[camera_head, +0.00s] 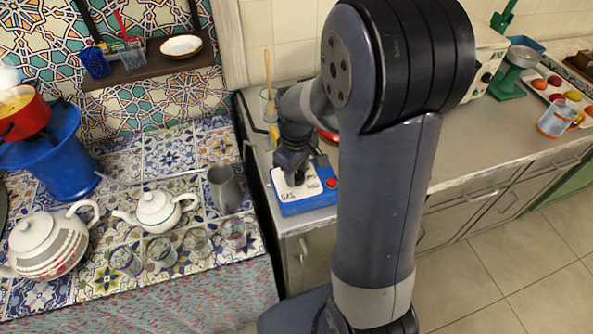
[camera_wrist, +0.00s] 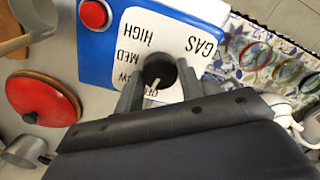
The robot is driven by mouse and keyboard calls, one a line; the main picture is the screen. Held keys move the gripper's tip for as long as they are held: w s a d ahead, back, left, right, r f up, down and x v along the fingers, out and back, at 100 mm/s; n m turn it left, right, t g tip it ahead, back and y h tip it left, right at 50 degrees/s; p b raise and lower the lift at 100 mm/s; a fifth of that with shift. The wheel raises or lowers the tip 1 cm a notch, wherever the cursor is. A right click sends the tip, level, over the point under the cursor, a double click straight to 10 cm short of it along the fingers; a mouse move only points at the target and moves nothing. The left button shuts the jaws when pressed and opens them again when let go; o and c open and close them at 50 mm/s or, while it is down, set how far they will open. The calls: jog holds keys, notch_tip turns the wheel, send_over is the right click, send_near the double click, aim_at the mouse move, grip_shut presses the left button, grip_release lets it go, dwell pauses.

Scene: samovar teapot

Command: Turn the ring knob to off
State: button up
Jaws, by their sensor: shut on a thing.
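The ring knob (camera_wrist: 158,70) is a round black dial on a white panel (camera_wrist: 140,35) marked GAS, HIGH and MED, with lower labels partly hidden. The panel is on a blue box (camera_wrist: 97,60) with a red button (camera_wrist: 93,14). In the head view the blue box (camera_head: 305,208) sits at the counter's left front corner. My gripper (camera_wrist: 160,88) is shut on the knob, one finger on each side. A short white mark shows at the knob's lower edge, near a partly hidden label that seems to read OFF. In the head view my gripper (camera_head: 291,168) hides the knob.
A red lid (camera_wrist: 42,98) and a metal pot (camera_wrist: 22,152) lie beside the box. Left of it, the tiled table holds a white teapot (camera_head: 155,210), several glasses and a metal jug (camera_head: 224,188). The counter right of my arm has clear room.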

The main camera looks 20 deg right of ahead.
aim_at(296, 175)
jog(key=shift+n, duration=0.9)
jog(key=o, duration=1)
notch_tip(296, 175, up, 11)
jog(key=shift+f, duration=0.15)
notch_tip(296, 175, down, 11)
jog(key=shift+r, duration=0.1)
dwell(0.4)
